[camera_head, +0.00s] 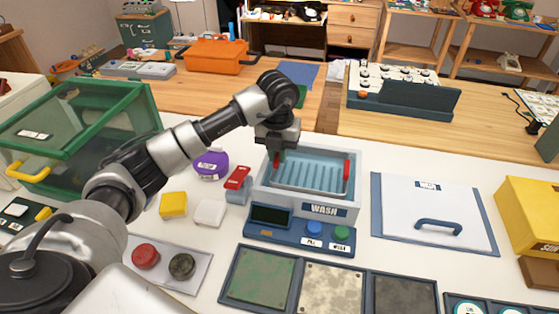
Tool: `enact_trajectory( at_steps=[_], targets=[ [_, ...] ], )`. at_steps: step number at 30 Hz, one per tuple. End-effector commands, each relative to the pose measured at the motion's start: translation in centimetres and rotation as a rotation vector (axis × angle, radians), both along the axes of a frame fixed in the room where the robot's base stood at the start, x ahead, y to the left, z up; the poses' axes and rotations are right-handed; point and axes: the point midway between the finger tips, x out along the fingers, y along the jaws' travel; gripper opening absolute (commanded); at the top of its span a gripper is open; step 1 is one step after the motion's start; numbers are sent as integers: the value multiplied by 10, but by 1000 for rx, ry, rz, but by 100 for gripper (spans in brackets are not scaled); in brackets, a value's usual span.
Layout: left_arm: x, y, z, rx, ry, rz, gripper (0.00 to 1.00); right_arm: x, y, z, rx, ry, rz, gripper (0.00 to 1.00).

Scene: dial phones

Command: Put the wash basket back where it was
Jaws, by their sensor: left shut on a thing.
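The wash basket (312,188) is a pale tray with ribs and a red handle at its left and right ends. It sits at the opening of the grey-blue tank (357,206) labelled WASH; I cannot tell if it rests on the tank's floor. My left gripper (279,158) points down at the basket's left end and is shut on the left red handle, which it partly hides. The right red handle (346,170) is free. My right gripper is not in view.
The tank's front panel (299,236) has a blue and a green button. A white lid-like panel with a blue handle (432,215) lies to the right. A green-framed clear box (85,130) stands left. Coloured square plates (331,291) lie in front. A purple round container (211,164) stands left of the tank.

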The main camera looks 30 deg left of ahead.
Motion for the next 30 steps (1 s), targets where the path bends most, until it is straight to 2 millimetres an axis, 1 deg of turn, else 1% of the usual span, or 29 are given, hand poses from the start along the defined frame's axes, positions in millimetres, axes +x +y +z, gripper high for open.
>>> enact_trajectory(
  at_steps=[3,6,13,16,17,18,26,28,30],
  targets=[
    [-1,0,-18,-1,5,1,0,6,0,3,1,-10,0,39],
    [0,0,-28,-1,2,0,0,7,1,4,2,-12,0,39],
    [0,0,-29,-1,0,0,0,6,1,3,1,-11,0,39],
    [0,0,-32,-1,1,0,0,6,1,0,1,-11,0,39],
    [0,0,-31,0,1,0,18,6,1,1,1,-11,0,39],
    [0,0,-31,0,1,0,24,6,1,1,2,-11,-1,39],
    [0,0,-30,0,2,0,24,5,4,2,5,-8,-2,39],
    [0,0,-27,-1,2,0,24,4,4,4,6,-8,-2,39],
    [0,0,-22,1,0,0,24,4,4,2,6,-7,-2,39]
  ],
)
